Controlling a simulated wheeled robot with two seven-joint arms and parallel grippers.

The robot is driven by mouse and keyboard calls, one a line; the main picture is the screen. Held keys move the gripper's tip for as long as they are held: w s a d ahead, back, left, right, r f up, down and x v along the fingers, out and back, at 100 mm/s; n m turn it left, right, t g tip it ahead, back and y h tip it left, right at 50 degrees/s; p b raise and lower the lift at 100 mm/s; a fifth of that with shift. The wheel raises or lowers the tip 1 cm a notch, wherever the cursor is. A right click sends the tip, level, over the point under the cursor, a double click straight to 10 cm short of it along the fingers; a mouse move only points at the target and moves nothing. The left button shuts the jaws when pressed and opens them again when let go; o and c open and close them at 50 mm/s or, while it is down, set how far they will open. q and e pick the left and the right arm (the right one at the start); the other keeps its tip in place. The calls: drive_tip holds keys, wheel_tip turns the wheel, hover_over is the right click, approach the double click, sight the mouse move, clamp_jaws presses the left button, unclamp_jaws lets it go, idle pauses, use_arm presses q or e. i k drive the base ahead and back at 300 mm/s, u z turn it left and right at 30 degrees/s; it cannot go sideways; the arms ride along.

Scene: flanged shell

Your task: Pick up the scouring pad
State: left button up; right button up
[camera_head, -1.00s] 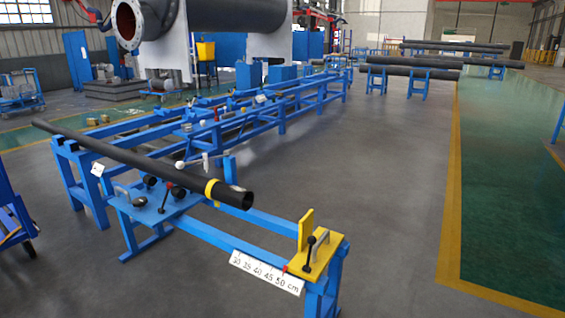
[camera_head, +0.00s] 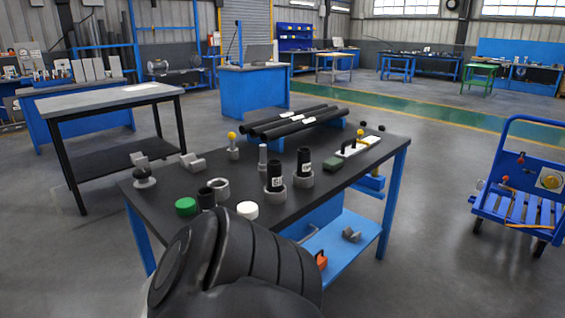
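A small dark green block (camera_head: 333,163), which looks like the scouring pad, lies flat on the dark top of the blue-legged workbench (camera_head: 225,236). It is right of the black cylinders and at the near end of a white tray. Nothing covers it. Neither of my grippers is in view. A large black rounded part, which looks like one of my own arm links, fills the bottom middle and hides the bench's near edge. I cannot tell which arm it belongs to.
Two black labelled cylinders (camera_head: 275,177) (camera_head: 304,168) stand in grey rings left of the pad. A white tray (camera_head: 358,148) with a black handle lies behind it. A green cap (camera_head: 185,206) and white cap (camera_head: 247,210) are nearer. A blue cart (camera_head: 515,205) stands right, across open floor.

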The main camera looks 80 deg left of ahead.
sight(333, 164)
drive_tip(key=u, duration=1.2)
drive_tip(key=i, duration=3.05)
drive_tip(key=u, duration=2.5)
